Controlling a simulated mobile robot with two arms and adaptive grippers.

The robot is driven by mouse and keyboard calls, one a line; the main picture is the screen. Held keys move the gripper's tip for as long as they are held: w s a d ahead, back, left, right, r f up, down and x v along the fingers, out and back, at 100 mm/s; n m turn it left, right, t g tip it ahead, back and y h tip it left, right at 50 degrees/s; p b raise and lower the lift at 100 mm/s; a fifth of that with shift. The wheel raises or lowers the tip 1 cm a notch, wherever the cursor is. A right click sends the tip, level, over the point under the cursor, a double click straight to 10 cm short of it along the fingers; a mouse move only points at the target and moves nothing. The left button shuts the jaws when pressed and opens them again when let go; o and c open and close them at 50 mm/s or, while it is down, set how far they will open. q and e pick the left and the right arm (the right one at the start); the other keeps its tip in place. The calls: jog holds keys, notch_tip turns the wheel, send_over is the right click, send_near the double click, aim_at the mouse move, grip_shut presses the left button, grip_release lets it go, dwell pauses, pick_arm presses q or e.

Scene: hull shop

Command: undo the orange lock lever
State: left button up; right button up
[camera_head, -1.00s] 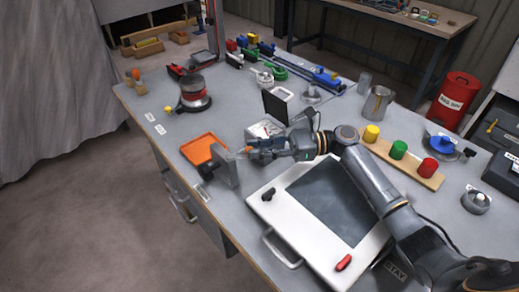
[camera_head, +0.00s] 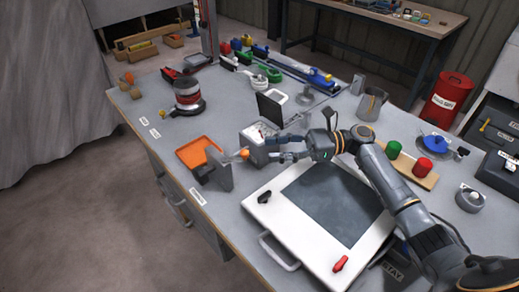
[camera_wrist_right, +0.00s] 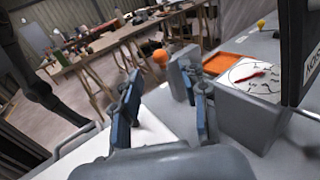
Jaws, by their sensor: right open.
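An orange ball knob (camera_head: 244,153), apparently the end of the lock lever, shows beside an upright grey plate (camera_head: 219,170) on the bench. My left gripper is in neither view.
An orange tray (camera_head: 206,143) lies behind the plate. A grey box with a dial (camera_wrist_right: 252,74) stands close to the right finger. A white panel with a dark window (camera_head: 268,220) lies in front. Green (camera_head: 393,150) and red pegs stand right of my arm.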

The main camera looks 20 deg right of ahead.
jog(key=v, duration=0.6)
dwell(0.3)
